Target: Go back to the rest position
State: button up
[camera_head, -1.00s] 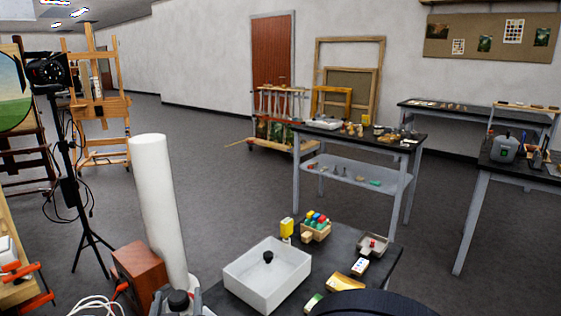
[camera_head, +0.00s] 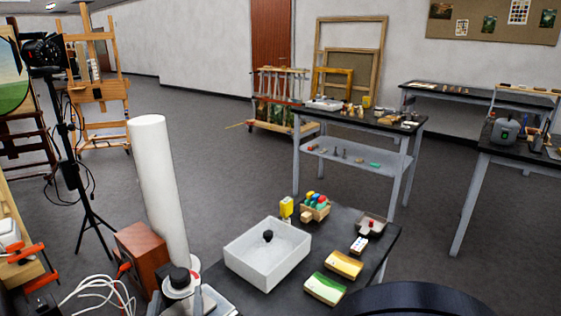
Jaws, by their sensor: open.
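My gripper does not show in the head view, so its place and what is near it cannot be seen. A dark rounded shape at the bottom edge, right of centre, appears to be part of my own body. The near black table (camera_head: 345,222) carries a white open box (camera_head: 245,266) with a small black knob-like object (camera_head: 268,236) inside it.
A tall white cylinder (camera_head: 160,190) stands left. Grey floor (camera_head: 225,170) lies open beyond.

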aim_at(187, 279)
jog(key=x, duration=0.6)
jog(key=shift+w, duration=0.2)
jog(key=shift+f+n+y+b, duration=0.25)
jog(key=shift+n+y+b, duration=0.05)
jog(key=shift+y+b, duration=0.1)
jog(key=shift+d+r+n+y, duration=0.1)
jog(key=shift+n+y, duration=0.2)
jog(key=shift+y, duration=0.2)
jog(key=shift+s+n+g+y+b, duration=0.1)
jog(key=shift+n+g+y+b, duration=0.75)
jog(key=shift+y, duration=0.45)
jog(key=shift+n+y, duration=0.25)
jog(key=shift+y, duration=0.05)
jog(key=shift+r+n+g+y, duration=0.1)
jog(key=shift+n+g+y, duration=0.9)
jog(key=shift+y, duration=0.3)
jog(key=shift+r+n+g+y+p, duration=0.15)
jog(key=shift+n+g+y+p, duration=1.55)
jog(key=shift+p, duration=0.55)
